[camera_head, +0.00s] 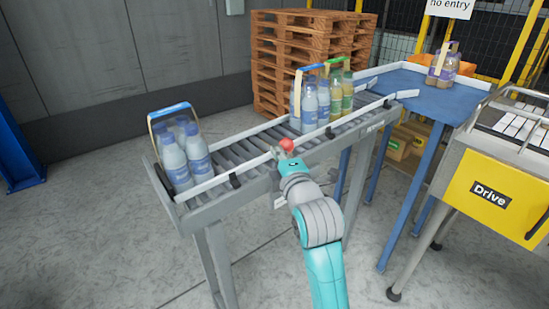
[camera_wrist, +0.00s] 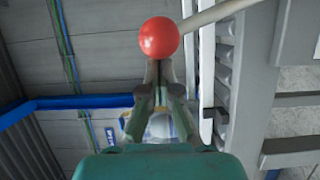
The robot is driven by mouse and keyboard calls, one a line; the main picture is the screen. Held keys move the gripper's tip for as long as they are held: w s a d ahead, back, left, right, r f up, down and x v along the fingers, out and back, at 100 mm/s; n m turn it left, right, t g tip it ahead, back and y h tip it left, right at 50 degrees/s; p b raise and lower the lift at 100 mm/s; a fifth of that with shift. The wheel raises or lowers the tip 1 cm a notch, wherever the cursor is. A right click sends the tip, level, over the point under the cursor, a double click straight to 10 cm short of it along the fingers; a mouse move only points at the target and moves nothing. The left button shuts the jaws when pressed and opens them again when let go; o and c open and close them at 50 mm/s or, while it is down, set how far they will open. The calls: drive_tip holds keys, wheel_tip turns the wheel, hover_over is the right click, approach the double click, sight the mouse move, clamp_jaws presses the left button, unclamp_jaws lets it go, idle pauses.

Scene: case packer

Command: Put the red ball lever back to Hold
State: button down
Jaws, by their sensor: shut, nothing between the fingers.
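The red ball (camera_head: 287,145) of the lever shows at the near rail of the roller conveyor, right at the end of my gripper (camera_head: 284,156). In the wrist view the red ball (camera_wrist: 159,38) sits just beyond the tips of my gripper (camera_wrist: 158,66). The fingers are together with nothing between them. They look close to the ball; I cannot tell whether they touch it. No Hold marking can be read in either view.
The roller conveyor (camera_head: 232,182) carries bottle packs with a blue handle (camera_head: 182,150) at left and blue and green handles (camera_head: 310,100) at right. A blue table (camera_head: 400,84) and a yellow Drive panel (camera_head: 490,195) stand at right. Pallets (camera_head: 290,50) stand behind.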

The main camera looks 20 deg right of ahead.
drive_tip(key=w+d+r+m+g+y, duration=0.1)
drive_tip(key=w+d+m, duration=0.1)
drive_tip(key=d+m, duration=0.2)
drive_tip(key=w+d+r+m+g+y, duration=0.1)
drive_tip(key=w+d+m+g, duration=0.1)
drive_tip(key=d, duration=0.8)
drive_tip(key=shift+w+d+m, duration=0.35)
drive_tip(key=shift+d+m, duration=0.05)
drive_tip(key=shift+m, duration=0.5)
drive_tip(key=shift+d+f, duration=0.1)
drive_tip(key=shift+f, duration=0.05)
